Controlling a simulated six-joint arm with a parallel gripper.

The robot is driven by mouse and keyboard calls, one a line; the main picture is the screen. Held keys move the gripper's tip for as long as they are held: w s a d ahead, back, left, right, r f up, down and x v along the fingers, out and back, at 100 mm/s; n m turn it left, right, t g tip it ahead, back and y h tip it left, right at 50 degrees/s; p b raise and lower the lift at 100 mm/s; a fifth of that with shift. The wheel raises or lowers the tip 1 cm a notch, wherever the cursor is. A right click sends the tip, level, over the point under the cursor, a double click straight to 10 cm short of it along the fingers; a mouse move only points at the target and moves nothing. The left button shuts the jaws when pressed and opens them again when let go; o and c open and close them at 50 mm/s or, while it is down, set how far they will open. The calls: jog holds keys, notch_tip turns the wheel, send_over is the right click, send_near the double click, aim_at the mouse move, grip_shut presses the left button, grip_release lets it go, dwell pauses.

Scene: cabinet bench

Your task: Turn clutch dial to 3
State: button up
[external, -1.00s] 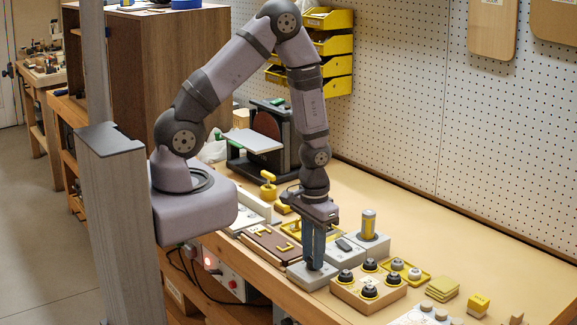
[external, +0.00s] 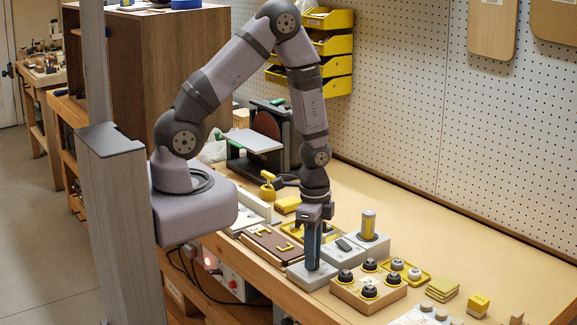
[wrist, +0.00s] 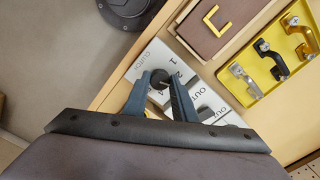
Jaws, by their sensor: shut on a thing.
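The clutch dial (wrist: 158,77) is a small dark knob on a light grey box marked CLUTCH (wrist: 147,62) in the wrist view. The numerals 1 and 2 show beside the knob; other numerals are hidden by my fingers. My gripper (wrist: 156,84) points down, with its two blue-grey fingers on either side of the knob, shut on it. In the external view my gripper (external: 313,267) reaches down onto the clutch box (external: 303,279) near the bench's front edge, and the fingers hide the dial. I cannot tell which number the dial points to.
A grey box marked OUT (wrist: 203,97) stands close beside the clutch box. A wooden block with several black knobs (external: 349,292) is just to the right. A brown board with yellow letters (external: 270,243) lies to the left. The bench's back right (external: 480,245) is clear.

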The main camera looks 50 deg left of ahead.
jog(key=shift+m, duration=2)
jog(key=o, duration=1)
jog(key=shift+o, duration=0.2)
jog(key=shift+r, duration=0.1)
jog(key=shift+r+b, duration=0.65)
jog(key=shift+r, duration=2.95)
